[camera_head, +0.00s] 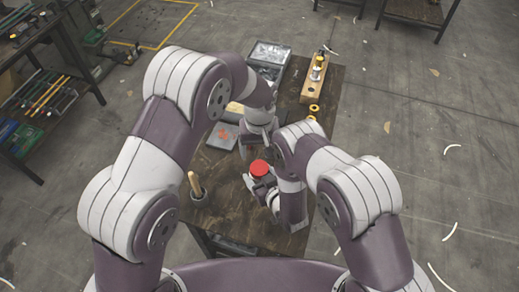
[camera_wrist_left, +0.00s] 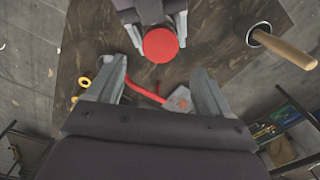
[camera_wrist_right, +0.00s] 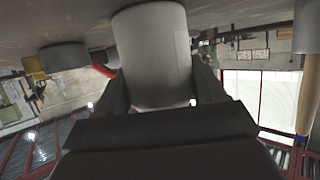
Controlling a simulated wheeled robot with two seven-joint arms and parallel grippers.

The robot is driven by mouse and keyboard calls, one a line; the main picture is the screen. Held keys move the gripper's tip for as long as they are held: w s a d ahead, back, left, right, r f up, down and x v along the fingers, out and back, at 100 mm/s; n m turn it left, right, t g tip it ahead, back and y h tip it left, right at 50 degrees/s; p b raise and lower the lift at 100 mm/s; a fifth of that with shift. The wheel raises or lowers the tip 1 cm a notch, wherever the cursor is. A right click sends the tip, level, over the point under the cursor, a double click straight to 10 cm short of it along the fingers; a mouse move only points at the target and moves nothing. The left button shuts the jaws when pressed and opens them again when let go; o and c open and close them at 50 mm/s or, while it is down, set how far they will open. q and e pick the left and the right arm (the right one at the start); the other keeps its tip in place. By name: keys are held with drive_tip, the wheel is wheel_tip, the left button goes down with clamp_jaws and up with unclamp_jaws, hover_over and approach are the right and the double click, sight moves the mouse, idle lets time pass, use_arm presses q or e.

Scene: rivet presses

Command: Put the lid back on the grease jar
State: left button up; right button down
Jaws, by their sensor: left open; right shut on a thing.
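A light grey cylinder, which looks like the grease jar (camera_wrist_right: 153,55), sits between my right gripper's fingers (camera_wrist_right: 162,95) in the right wrist view. A red round top, which looks like the lid (camera_head: 260,168), shows at my right gripper in the head view and in the left wrist view (camera_wrist_left: 160,45). I cannot see whether it is seated on the jar, because the join is hidden. My left gripper (camera_wrist_left: 158,88) is open and empty, facing the red top from above the table. Its fingertips are apart from the red top.
A dark cup with a wooden-handled tool (camera_wrist_left: 285,48) stands on the table (camera_head: 235,205). A grey tray (camera_head: 212,140) with orange pieces and a red handle (camera_wrist_left: 148,94) lie near my left gripper. Yellow rings (camera_head: 313,108), a wooden block (camera_head: 312,85) and an open case (camera_head: 268,53) are farther back.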

sight(259, 168)
use_arm(q)
wheel_tip(259, 168, down, 8)
drive_tip(key=shift+r, duration=0.1)
drive_tip(key=shift+c, duration=0.3)
drive_tip(key=c, duration=1)
drive_tip(key=m, duration=0.3)
drive_tip(key=o, duration=1.1)
drive_tip(key=shift+o, duration=0.2)
